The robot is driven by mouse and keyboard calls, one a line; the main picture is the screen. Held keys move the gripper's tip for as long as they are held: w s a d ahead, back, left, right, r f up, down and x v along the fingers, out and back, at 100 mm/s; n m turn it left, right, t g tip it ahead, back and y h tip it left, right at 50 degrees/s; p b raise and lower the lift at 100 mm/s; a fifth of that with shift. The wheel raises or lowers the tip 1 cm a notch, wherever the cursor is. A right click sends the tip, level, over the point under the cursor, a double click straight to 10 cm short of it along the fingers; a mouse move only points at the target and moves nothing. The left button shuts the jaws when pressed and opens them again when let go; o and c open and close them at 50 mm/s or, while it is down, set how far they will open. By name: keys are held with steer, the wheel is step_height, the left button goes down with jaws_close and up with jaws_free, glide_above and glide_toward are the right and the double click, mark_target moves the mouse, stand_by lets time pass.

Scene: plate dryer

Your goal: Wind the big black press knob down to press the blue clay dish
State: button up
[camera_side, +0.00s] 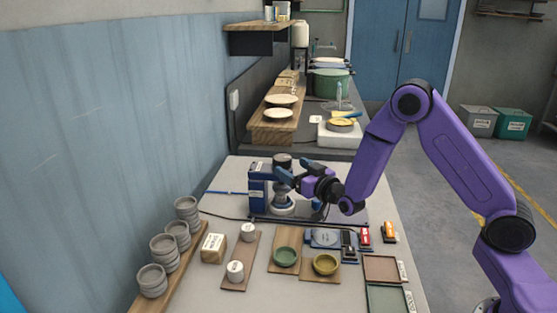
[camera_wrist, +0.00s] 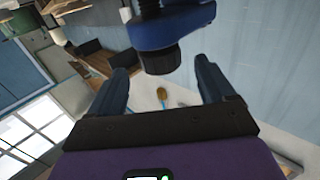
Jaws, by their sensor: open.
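The blue press (camera_side: 258,190) stands at the back of the table, and its blue body shows in the wrist view (camera_wrist: 178,28). The big black press knob (camera_side: 282,160) is at the top of the press. In the wrist view the ribbed black knob (camera_wrist: 160,60) lies between and slightly beyond my fingertips. My gripper (camera_side: 287,175) reaches in from the right at knob height, open, with a finger on each side and visible gaps. A pale round piece (camera_side: 283,208) sits under the press column. I cannot tell whether the blue clay dish is there.
A green dish (camera_side: 286,256) and an olive dish (camera_side: 326,263) stand on boards in front. Stacked grey bowls (camera_side: 152,281) line the left edge. A red block (camera_side: 365,236) and an orange block (camera_side: 390,231) lie at right. A cable runs left of the press.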

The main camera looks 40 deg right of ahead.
mark_target(279, 159)
steer(key=shift+w, duration=3.85)
steer(key=c, duration=1)
